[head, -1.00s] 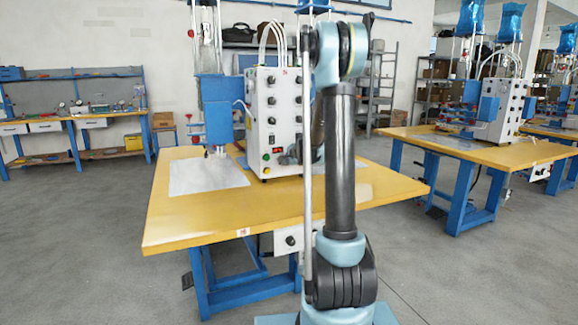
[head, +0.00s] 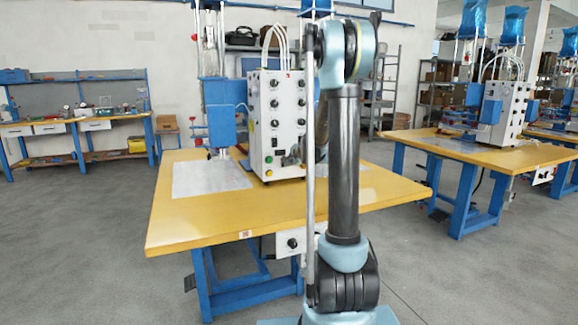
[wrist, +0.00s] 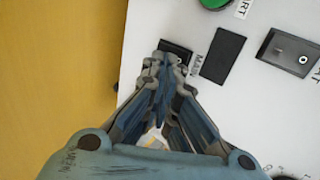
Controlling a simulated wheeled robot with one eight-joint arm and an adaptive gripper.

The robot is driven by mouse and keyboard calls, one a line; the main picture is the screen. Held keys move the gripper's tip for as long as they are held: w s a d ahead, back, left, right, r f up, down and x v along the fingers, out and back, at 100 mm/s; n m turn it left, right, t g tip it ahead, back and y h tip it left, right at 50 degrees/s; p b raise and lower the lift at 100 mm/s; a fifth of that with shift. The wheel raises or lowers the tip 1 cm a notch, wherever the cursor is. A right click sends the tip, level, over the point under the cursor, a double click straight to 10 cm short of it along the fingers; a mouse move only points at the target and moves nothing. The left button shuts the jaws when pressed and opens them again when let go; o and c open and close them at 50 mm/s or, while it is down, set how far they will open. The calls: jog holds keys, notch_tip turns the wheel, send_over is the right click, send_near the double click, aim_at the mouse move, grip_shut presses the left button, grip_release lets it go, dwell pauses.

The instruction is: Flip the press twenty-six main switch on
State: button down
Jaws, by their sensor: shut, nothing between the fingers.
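The press's white control box (head: 262,115) stands on the yellow-topped table, with knobs and buttons on its front. In the wrist view its white panel (wrist: 215,110) shows a black switch (wrist: 176,48) with a label beside it that seems to read MAIN. My gripper (wrist: 162,58) is shut and empty, its fingertips at the switch's near edge and covering part of it. I cannot tell whether they touch, or which way the switch is tipped. In the head view my gripper (head: 292,157) is at the box's lower front, partly behind my arm.
Next to the switch are a dark blank rectangle (wrist: 223,55), a grey-framed black switch (wrist: 290,52) and a green button (wrist: 215,3). The yellow table (head: 225,215) is mostly clear in front. A second press table (head: 480,150) stands to the right.

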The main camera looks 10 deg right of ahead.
jog(key=v, duration=1.2)
jog(key=shift+f, duration=0.25)
jog(key=shift+s+d, duration=0.1)
jog(key=shift+d, duration=0.05)
jog(key=shift+s+d+f, duration=0.1)
jog(key=shift+s+f, duration=0.2)
jog(key=shift+f, duration=0.4)
jog(key=shift+w+r+x, duration=0.1)
jog(key=shift+r+x, duration=0.1)
jog(key=shift+x, duration=2.1)
jog(key=shift+w+r+x, duration=0.15)
jog(key=shift+r+x, duration=0.05)
jog(key=shift+x, duration=2.05)
jog(key=shift+w+r+x, duration=0.1)
jog(key=shift+r+x, duration=0.05)
jog(key=shift+x, duration=2.15)
